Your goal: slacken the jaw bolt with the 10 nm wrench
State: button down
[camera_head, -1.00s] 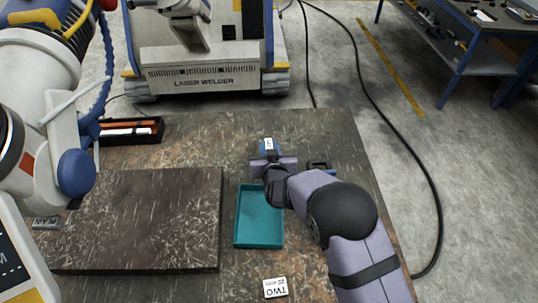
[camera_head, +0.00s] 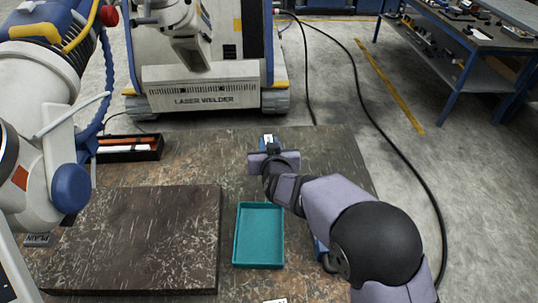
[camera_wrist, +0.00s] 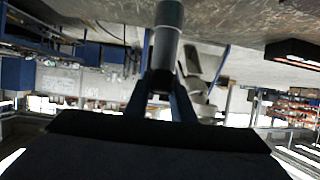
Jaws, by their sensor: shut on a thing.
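My gripper (camera_head: 269,158) is at the far side of the table, beyond the teal tray, at the end of my arm. In the wrist view, its blue fingers (camera_wrist: 163,88) are shut around a grey cylinder (camera_wrist: 169,22), which looks like a wrench handle. Its rating cannot be read. I cannot make out the jaw bolt. Part of a blue and black thing (camera_head: 321,248) shows beside my arm, mostly hidden by it.
The teal tray (camera_head: 238,236) looks empty. A dark slab (camera_head: 140,240) lies left of it. A black box with orange-marked contents (camera_head: 129,148) stands at the back left. Large machine parts (camera_head: 45,150) overhang the left side. A laser welder (camera_head: 205,85) stands beyond the table.

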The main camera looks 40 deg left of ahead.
jog(key=shift+r, duration=0.75)
jog(key=shift+s+a+r+p, duration=0.15)
jog(key=shift+a+r+p, duration=0.05)
jog(key=shift+r+p, duration=0.3)
jog(key=s+d+r+p, duration=0.1)
jog(key=s+r+p, duration=0.4)
jog(key=p, duration=0.6)
jog(key=w+d+m+t+h, duration=0.2)
jog(key=d+m+h, duration=0.3)
jog(key=d, duration=0.6)
jog(key=w+d+m+t+h+p, duration=0.1)
jog(key=w+d+m+h, duration=0.3)
jog(key=d, duration=0.7)
jog(key=shift+m+t+h, duration=0.7)
jog(key=shift+m+h, duration=0.1)
jog(key=shift+h, duration=0.2)
jog(key=shift+p, duration=0.55)
jog(key=shift+f+b, duration=1.7)
jog(key=shift+f, duration=0.95)
